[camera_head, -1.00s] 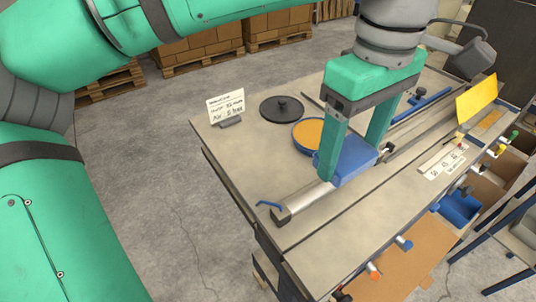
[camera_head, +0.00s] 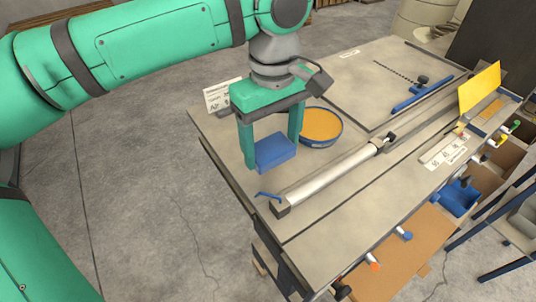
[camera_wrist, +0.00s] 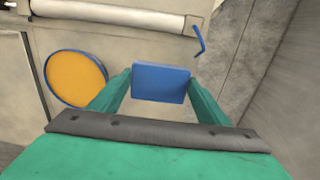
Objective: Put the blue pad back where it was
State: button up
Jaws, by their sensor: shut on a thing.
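The blue pad (camera_head: 275,152) is a small block held between the fingers of my gripper (camera_head: 273,150), near the table's left front corner in the head view. In the wrist view the blue pad (camera_wrist: 161,83) sits between the two green fingertips of my gripper (camera_wrist: 160,88). My gripper is shut on it. The round blue-rimmed dish with an orange surface (camera_head: 321,126) is just right of the pad; it also shows at left in the wrist view (camera_wrist: 75,79). I cannot tell whether the pad touches the table.
The silver roller (camera_head: 330,175) with a blue crank (camera_head: 268,195) lies in front of the pad. A white sign (camera_head: 222,95) stands behind my gripper, partly hidden. A blue-handled bar (camera_head: 422,94) and a yellow panel (camera_head: 479,87) are at right. The table's left edge is close.

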aim_at(268, 147)
jog(key=shift+w+a+f, duration=0.25)
jog(key=shift+a+f, duration=0.1)
jog(key=shift+f, duration=0.15)
jog(key=shift+s+f, duration=0.15)
jog(key=shift+f, duration=1.4)
jog(key=shift+f, duration=0.1)
jog(key=o, duration=0.9)
jog(key=shift+a, duration=0.1)
notch_tip(268, 147, up, 12)
jog(key=shift+r, duration=0.1)
